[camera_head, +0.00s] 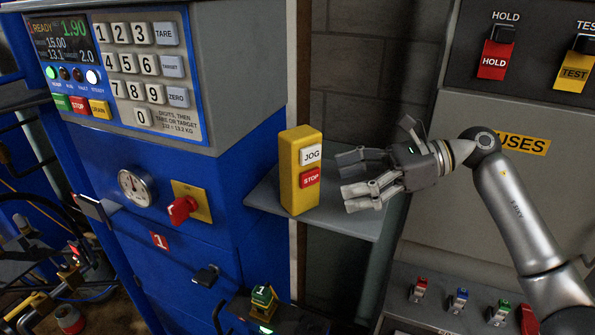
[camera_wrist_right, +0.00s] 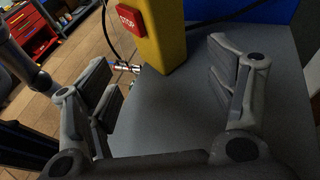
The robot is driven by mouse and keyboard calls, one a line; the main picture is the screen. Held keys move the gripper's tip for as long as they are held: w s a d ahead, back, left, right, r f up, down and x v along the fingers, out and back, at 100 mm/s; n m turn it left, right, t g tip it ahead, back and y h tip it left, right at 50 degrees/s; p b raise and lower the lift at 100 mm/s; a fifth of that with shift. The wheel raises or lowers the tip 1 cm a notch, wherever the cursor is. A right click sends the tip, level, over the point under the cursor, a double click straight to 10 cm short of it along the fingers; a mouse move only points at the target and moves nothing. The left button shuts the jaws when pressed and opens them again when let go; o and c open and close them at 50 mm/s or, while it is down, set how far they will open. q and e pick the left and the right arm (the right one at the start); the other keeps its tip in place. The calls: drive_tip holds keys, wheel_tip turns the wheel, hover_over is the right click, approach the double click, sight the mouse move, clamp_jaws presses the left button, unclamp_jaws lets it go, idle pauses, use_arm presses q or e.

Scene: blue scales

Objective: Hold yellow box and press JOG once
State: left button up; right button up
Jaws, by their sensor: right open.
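The yellow box (camera_head: 290,172) stands upright on a grey shelf (camera_head: 342,219) between the blue cabinet and the grey panel. Its front has a white JOG button (camera_head: 311,155) above a red STOP button (camera_head: 310,179). My right gripper (camera_head: 350,178) is open and empty, just right of the box, with its fingers pointing at it. In the right wrist view, the lower part of the yellow box (camera_wrist_right: 166,42) and the STOP button (camera_wrist_right: 131,19) show beyond the open fingers (camera_wrist_right: 166,78); JOG is out of frame. I see no left gripper.
The blue cabinet (camera_head: 205,235) at left carries a keypad (camera_head: 138,63), a gauge (camera_head: 135,187) and a red rotary switch (camera_head: 182,209). The grey panel at right has HOLD (camera_head: 494,60) and TEST (camera_head: 573,73) buttons. The shelf around the box is clear.

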sight(306, 190)
drive_tip(key=x, duration=0.4)
drive_tip(key=shift+a+r+p, duration=0.1)
drive_tip(key=shift+a+p, duration=0.1)
drive_tip(key=shift+p, duration=0.15)
drive_tip(key=shift+f+b+x, duration=0.2)
drive_tip(key=shift+b+x, duration=0.5)
drive_tip(key=shift+x, duration=0.35)
use_arm(q)
drive_tip(key=shift+d+f+b, duration=0.15)
drive_tip(key=shift+f+b, duration=0.15)
drive_tip(key=shift+f, duration=0.25)
use_arm(e)
drive_tip(key=shift+x, duration=0.85)
drive_tip(key=shift+r, duration=0.1)
drive_tip(key=c, duration=0.6)
use_arm(q)
clamp_jaws()
